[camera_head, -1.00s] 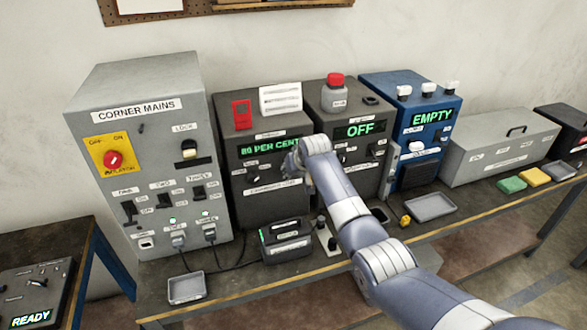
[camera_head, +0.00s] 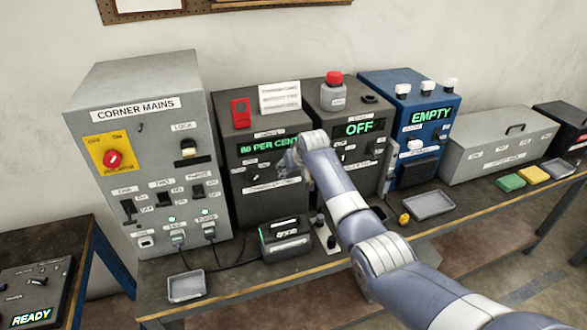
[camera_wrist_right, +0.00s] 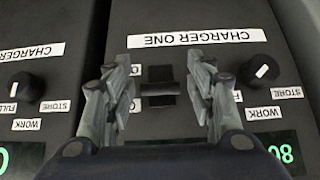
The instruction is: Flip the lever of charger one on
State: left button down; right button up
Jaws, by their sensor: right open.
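Charger one is a dark grey box (camera_head: 240,196) with a green "80 PER CENT" display in the head view. My right gripper (camera_head: 285,166) is in front of its face and hides part of it. In the right wrist view the "CHARGER ONE" label (camera_wrist_right: 195,38) shows above a dark slot with a small black lever (camera_wrist_right: 160,88). My right gripper (camera_wrist_right: 160,97) is open there, with one finger on each side of the lever. I cannot tell whether either finger touches it. My left gripper is not in view.
A black knob (camera_wrist_right: 262,71) is just right of the fingers. A second dark charger (camera_head: 360,163) showing "OFF" stands to the right, and the grey corner mains cabinet (camera_head: 90,150) to the left. A battery-like pack (camera_head: 286,238) and a tray (camera_head: 186,287) sit on the bench in front.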

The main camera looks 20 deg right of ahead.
jog(key=shift+s, duration=0.1)
jog(key=v, duration=1.2)
jog(key=shift+f, duration=0.1)
